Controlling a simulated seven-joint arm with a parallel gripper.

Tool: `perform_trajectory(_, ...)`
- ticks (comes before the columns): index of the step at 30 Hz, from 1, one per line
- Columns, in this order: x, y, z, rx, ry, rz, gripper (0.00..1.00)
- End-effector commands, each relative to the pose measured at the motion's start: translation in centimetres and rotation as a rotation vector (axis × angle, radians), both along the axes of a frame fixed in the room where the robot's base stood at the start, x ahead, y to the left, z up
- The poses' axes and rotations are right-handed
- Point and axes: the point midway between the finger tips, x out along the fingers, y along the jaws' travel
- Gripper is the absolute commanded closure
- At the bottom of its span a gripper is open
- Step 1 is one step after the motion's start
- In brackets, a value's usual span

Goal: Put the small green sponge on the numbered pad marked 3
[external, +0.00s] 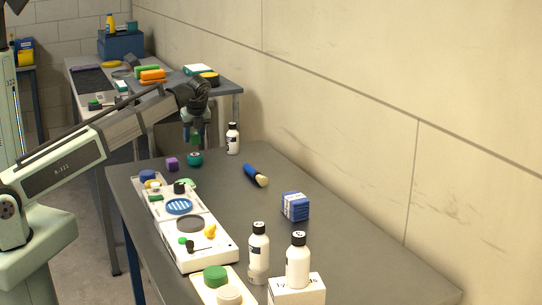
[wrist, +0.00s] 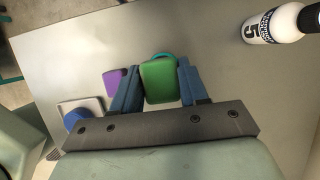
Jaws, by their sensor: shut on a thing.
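My gripper (external: 196,138) is above the far end of the grey table, shut on a small green sponge (wrist: 159,82). The sponge sits between the two blue fingers in the wrist view, and a little of its green (external: 196,140) shows below the gripper in the external view. It is held above the table, near a teal round thing (external: 195,159), which is mostly hidden behind it in the wrist view. White pads or trays with small items on them run along the table's left side, such as this one (external: 222,256). I cannot read a 3 on any of them.
A purple block (external: 172,164) lies left of the teal thing, and a white bottle (external: 233,140) stands to the right. The table's middle is largely clear.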

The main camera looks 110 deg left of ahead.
Motion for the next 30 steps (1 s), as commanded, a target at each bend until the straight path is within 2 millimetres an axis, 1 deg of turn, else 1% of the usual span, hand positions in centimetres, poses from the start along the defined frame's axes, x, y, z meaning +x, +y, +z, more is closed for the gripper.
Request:
perform_trajectory(5, 0.0, 0.0, -1.2, 0.0, 0.0, 0.0, 0.85)
perform_trajectory(12, 0.0, 0.0, -3.8, 0.0, 0.0, -0.001, 0.85)
perform_trajectory(24, 0.0, 0.0, -4.2, 0.0, 0.0, 0.0, 0.85)
perform_trajectory(25, 0.0, 0.0, -4.3, 0.0, 0.0, 0.0, 0.55)
perform_trajectory(30, 0.0, 0.0, -4.2, 0.0, 0.0, 0.0, 0.39)
